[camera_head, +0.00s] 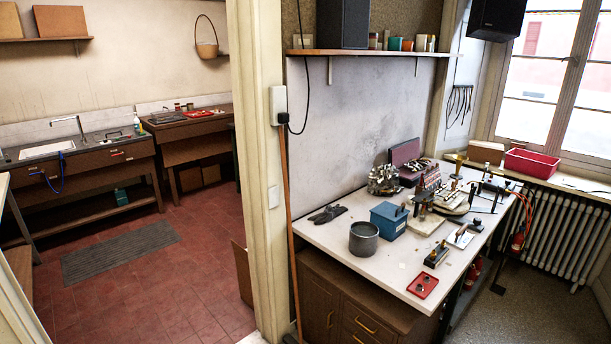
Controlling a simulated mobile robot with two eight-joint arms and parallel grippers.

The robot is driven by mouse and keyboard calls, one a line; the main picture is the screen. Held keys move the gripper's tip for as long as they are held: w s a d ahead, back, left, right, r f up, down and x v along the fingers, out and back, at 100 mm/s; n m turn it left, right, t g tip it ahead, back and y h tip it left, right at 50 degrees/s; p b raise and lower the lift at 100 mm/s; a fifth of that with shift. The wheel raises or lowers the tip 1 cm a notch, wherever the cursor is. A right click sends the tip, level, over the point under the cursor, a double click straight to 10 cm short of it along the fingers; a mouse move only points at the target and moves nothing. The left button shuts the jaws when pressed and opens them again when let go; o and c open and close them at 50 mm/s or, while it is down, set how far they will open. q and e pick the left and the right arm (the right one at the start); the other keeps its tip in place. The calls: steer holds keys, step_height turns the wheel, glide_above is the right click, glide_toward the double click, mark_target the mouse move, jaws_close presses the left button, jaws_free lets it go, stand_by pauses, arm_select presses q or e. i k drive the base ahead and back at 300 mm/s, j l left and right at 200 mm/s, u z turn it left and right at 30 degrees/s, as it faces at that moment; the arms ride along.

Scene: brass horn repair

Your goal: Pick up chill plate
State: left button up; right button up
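I cannot single out the chill plate with certainty at this distance. The white workbench (335,238) on the right holds several small metal pieces and tools. A pale flat slab (424,224) lies near its middle, with small items at it. A small light plate (461,238) lies farther right, close to the bench's front edge. Neither of my grippers is in view.
On the bench stand a grey metal pot (364,240), a blue box (388,220), dark gloves (327,214) and a red tray (422,286). A door frame (258,170) separates the bench from a room with a sink (47,149). The tiled floor (150,285) there is mostly clear.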

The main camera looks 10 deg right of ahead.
mark_target(460, 238)
steer(key=i+l+u, duration=0.15)
steer(key=i+l, duration=0.8)
steer(key=l, duration=0.6)
steer(key=i+l+u, duration=0.1)
steer(key=l, duration=0.6)
steer(key=i+l+u, duration=0.1)
steer(key=l, duration=0.65)
steer(key=i+l, duration=0.1)
steer(key=l, duration=0.6)
steer(key=i+l, duration=0.15)
steer(key=l, duration=0.2)
steer(key=l+u, duration=0.1)
steer(key=l, duration=0.6)
